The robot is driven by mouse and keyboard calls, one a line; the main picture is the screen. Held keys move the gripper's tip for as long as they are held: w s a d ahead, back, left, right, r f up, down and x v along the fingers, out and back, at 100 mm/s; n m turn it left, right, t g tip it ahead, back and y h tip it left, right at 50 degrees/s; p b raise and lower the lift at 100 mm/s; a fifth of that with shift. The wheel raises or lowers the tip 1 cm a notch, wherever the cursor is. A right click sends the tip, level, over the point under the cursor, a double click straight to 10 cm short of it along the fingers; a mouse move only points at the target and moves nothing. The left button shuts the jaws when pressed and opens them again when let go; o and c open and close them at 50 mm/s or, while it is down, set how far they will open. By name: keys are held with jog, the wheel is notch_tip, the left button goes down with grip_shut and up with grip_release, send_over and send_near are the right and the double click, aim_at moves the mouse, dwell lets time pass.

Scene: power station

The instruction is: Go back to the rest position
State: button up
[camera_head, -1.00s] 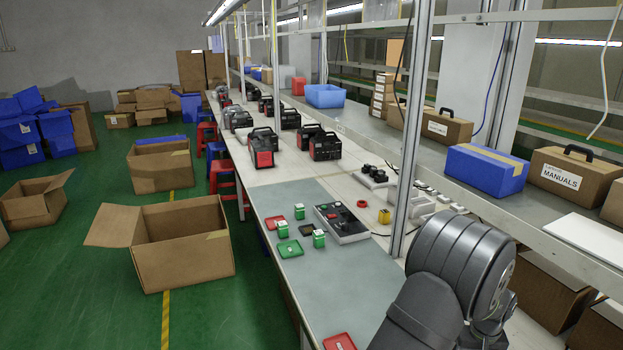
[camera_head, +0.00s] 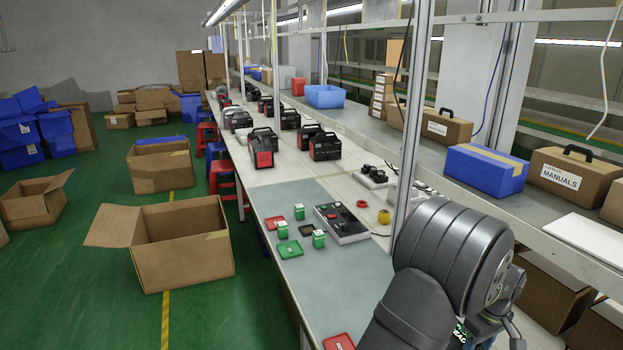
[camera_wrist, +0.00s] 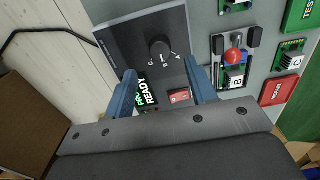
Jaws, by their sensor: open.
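My gripper (camera_wrist: 161,70) shows in the wrist view with two blue fingers spread apart and nothing between them. Past the fingers is a dark control box with a black knob (camera_wrist: 160,49), a lit READY display (camera_wrist: 148,92) and a red switch (camera_wrist: 180,96). I cannot tell how far the fingertips are from the box. In the head view my arm fills the lower right, and the fingertips are hidden or out of frame there.
A tester box (camera_head: 342,222) lies on the grey mat (camera_head: 317,277), with small green-and-white modules (camera_head: 319,239), a green tray (camera_head: 290,249) and a red tray (camera_head: 338,341). A metal post (camera_head: 412,140) and shelf with a blue box (camera_head: 485,170) stand near my arm.

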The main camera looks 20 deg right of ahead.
jog(key=shift+r, duration=2.45)
jog(key=o, duration=1.1)
jog(key=shift+c, duration=0.2)
jog(key=w+r+g+h, duration=0.1)
jog(key=w+r+h, duration=0.1)
jog(key=w, duration=1)
jog(key=w+r+g+h, duration=0.1)
jog(key=w+r+h, duration=0.15)
jog(key=w, duration=0.95)
jog(key=x, duration=0.9)
jog(key=shift+a+f, duration=0.15)
jog(key=shift+f, duration=0.2)
jog(key=shift+s+y, duration=0.1)
jog(key=shift+y, duration=0.15)
jog(key=v, duration=1)
